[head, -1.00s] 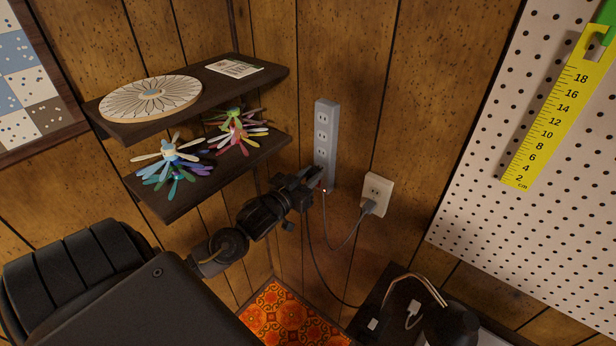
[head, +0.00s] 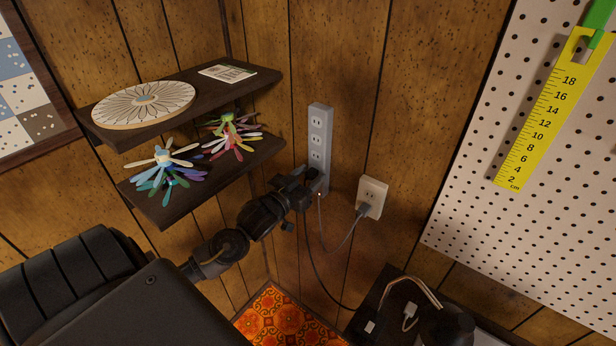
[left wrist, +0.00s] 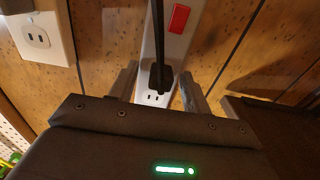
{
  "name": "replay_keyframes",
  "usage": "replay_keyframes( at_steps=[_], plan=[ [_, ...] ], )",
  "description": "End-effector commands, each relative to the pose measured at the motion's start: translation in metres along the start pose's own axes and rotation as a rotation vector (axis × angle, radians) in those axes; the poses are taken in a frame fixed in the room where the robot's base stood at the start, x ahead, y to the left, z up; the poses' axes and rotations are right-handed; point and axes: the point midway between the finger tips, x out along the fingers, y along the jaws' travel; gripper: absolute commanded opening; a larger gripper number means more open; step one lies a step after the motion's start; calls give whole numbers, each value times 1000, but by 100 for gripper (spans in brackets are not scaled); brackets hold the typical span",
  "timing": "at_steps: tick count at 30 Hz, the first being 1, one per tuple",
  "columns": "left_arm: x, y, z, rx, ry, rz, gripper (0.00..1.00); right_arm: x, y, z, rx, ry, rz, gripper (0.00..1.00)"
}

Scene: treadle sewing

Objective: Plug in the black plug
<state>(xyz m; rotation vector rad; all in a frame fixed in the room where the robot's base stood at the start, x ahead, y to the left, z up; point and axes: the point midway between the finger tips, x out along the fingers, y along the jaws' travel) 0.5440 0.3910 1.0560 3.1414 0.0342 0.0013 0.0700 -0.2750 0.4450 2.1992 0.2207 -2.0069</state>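The black plug (left wrist: 161,76) is at the face of the grey power strip (left wrist: 181,45) in the left wrist view, and looks seated in an outlet beside a free one. Its black cord runs away along the strip there. In the head view the cord (head: 309,258) hangs from beside my gripper; the plug is hidden. My left gripper (head: 305,183) is at the lower end of the power strip (head: 319,135). In the left wrist view its fingers (left wrist: 158,90) stand apart on either side of the plug, with gaps visible. My right gripper is not in view.
A wall outlet (head: 372,196) right of the strip holds a grey plug (head: 363,210). Dark shelves (head: 208,175) with colourful flower-like bundles are to the left. A pegboard with a yellow ruler (head: 545,115) is at the right. A lamp (head: 445,325) stands lower right.

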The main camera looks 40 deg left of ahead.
Motion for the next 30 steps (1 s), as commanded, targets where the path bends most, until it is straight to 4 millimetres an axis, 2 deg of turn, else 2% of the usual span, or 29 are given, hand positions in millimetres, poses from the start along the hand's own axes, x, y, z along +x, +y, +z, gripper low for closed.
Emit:
replay_keyframes(
  at_steps=[8,21,25,30],
  plan=[
    [-7,0,2,0,-2,0,48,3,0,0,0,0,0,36],
    [-88,0,3,0,-2,1,48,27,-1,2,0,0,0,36],
    [-101,0,2,0,-1,0,48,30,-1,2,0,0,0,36],
    [-108,0,0,0,0,0,48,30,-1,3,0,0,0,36]
  ],
)
